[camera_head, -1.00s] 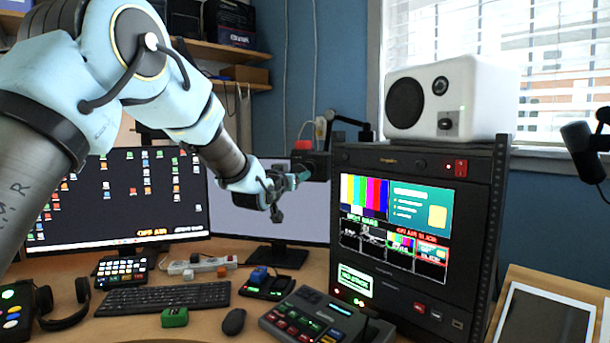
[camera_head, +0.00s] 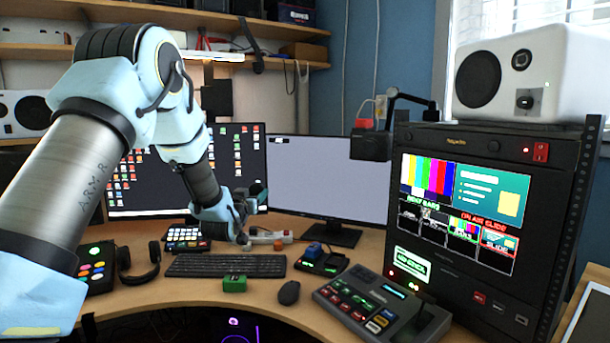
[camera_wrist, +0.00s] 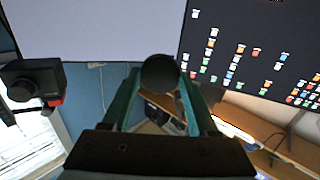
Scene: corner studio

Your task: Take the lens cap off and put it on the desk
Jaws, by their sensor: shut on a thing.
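My gripper (camera_wrist: 160,90) is shut on a round dark lens cap (camera_wrist: 160,72), which sits between the tips of its two teal fingers in the wrist view.
A keyboard (camera_head: 225,266), green block (camera_head: 235,284), mouse (camera_head: 289,293), headphones (camera_head: 138,264) and switcher panel (camera_head: 375,305) lie on the desk. A power strip (camera_head: 268,237) lies near the monitors. Bare desk shows in front of the keyboard. The equipment rack (camera_head: 480,150) stands right.

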